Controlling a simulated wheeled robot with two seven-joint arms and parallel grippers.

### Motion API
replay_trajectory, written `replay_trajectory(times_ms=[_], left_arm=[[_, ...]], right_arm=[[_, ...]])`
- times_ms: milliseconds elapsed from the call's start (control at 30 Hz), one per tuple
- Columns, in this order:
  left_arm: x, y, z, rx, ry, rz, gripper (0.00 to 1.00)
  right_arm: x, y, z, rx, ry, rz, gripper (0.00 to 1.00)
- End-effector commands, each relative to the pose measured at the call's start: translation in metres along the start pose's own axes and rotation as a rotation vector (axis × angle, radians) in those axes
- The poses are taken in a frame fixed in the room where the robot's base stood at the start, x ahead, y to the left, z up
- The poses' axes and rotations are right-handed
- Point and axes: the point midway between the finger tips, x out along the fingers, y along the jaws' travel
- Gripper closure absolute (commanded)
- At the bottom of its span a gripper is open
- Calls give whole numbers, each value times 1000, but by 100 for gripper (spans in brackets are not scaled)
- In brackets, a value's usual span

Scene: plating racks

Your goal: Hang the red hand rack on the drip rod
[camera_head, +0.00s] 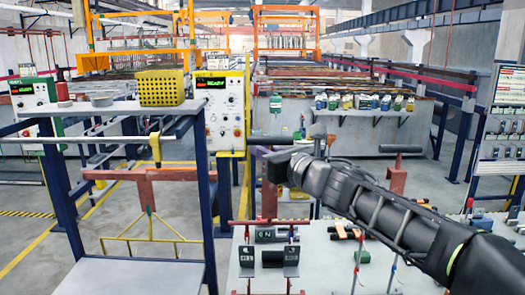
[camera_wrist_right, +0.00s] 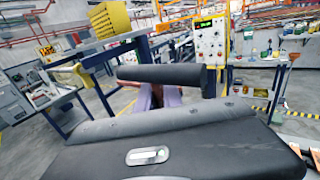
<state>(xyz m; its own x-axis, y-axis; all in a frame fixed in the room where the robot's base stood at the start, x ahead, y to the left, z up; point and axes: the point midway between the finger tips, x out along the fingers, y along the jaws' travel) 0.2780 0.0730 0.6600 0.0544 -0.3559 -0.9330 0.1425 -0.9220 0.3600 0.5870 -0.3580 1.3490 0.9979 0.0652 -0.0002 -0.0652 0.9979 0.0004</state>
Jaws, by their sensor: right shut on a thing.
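My right gripper (camera_head: 282,166) comes in from the right and is shut at the top of the red hand rack (camera_head: 269,222). The rack's red crossbar and thin uprights show below the gripper, over the pale table, near dark plates. The grip itself is mostly hidden by the gripper. In the right wrist view a dark bar (camera_wrist_right: 160,75) lies across in front of the gripper body, with reddish parts below it. A pale horizontal rod (camera_head: 90,139), which looks like the drip rod, runs across the left stand, well left of the gripper. My left gripper is not in view.
A yellow perforated box (camera_head: 161,87) sits on the shelf above. A control cabinet (camera_head: 222,112) stands behind. Another dark-topped red-brown post (camera_head: 397,180) is behind my arm.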

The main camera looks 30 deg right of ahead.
Motion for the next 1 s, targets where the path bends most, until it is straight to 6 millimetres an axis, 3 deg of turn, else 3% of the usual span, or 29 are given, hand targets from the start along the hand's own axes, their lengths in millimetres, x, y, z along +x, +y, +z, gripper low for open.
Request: replay_trajectory(times_ms=[367,1000], left_arm=[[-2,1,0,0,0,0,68],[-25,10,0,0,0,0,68]], right_arm=[[0,0,5,-1,-6,1,100],[0,0,33,-1,-6,1,100]])
